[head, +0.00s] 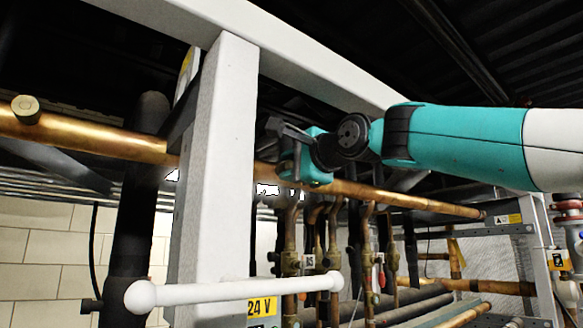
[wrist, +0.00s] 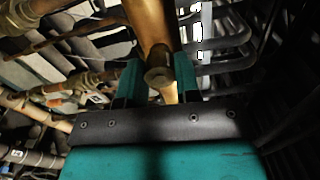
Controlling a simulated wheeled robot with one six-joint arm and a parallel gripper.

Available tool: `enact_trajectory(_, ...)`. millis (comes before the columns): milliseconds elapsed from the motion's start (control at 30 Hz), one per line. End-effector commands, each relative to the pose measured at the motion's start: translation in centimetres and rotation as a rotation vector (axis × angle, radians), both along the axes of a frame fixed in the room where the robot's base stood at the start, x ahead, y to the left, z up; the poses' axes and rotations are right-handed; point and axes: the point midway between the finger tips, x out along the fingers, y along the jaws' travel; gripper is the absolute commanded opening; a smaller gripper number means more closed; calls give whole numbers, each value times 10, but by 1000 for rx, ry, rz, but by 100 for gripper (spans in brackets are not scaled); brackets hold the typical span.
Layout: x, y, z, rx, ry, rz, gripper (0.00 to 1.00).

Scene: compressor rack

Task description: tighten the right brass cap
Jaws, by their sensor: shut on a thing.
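A long horizontal copper pipe (head: 400,199) runs across the rack behind the white post. The left brass cap (head: 26,109) sits on top of this pipe at the far left, well away from my gripper. My gripper (head: 293,160) is at the pipe just right of the post. In the wrist view the right brass cap (wrist: 159,76) is between the two teal fingers of my gripper (wrist: 158,88), which are shut on it. The copper pipe (wrist: 152,25) runs away just behind the cap. In the head view my gripper hides this cap.
The white upright post (head: 216,170) stands close left of my gripper, with a white beam (head: 330,70) overhead. A white bar with rounded ends (head: 230,292) crosses in front, near a yellow 24 V label (head: 262,307). Several vertical pipes with valves (head: 290,250) hang below.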

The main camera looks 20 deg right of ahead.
Motion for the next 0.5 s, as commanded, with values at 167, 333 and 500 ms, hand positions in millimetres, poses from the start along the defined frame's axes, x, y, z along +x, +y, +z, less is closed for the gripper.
enact_trajectory(167,0,0,0,158,52,-1,7)
enact_trajectory(333,0,0,-1,311,102,-2,7)
enact_trajectory(500,0,0,-1,458,150,-2,7)
